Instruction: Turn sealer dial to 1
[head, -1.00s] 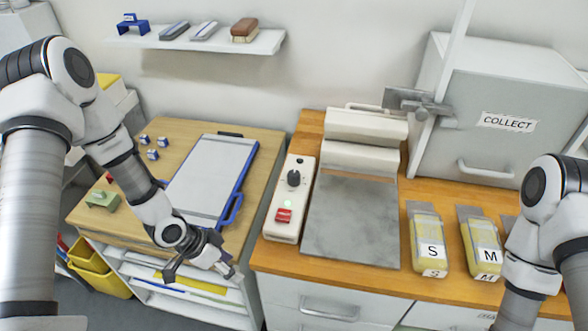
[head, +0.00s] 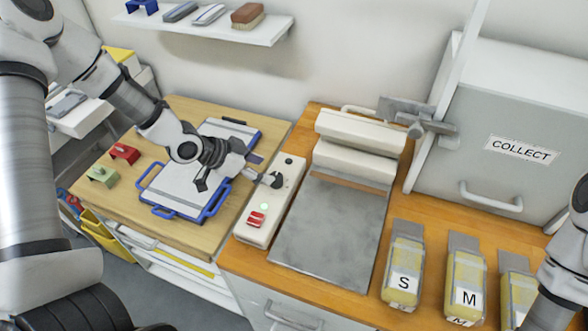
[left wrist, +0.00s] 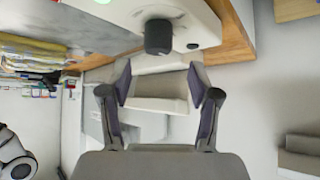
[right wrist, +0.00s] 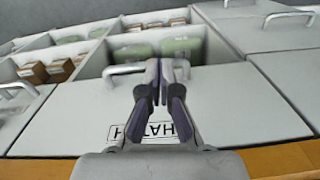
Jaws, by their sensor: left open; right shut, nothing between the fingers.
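The sealer's white control box (head: 262,212) stands on the wooden counter, left of its grey plate (head: 330,232). Its black dial (head: 278,181) is near the box's far end, close to my left gripper (head: 240,172). In the left wrist view the dial (left wrist: 158,37) stands beyond and roughly midway between the open, empty fingers (left wrist: 158,82), apart from them. The dial's pointer setting cannot be read. A red switch (head: 256,219) and a lit green lamp (head: 264,206) sit nearer the box's front. My right gripper (right wrist: 166,80) is shut and empty, before a labelled white panel (right wrist: 215,105).
A blue-edged board (head: 185,185) lies on the left table, beneath my left arm. Red (head: 124,153) and green (head: 101,175) blocks lie beside it. Yellow packets marked S (head: 403,275) and M (head: 466,285) stand right of the sealer. The COLLECT cabinet (head: 480,150) is behind.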

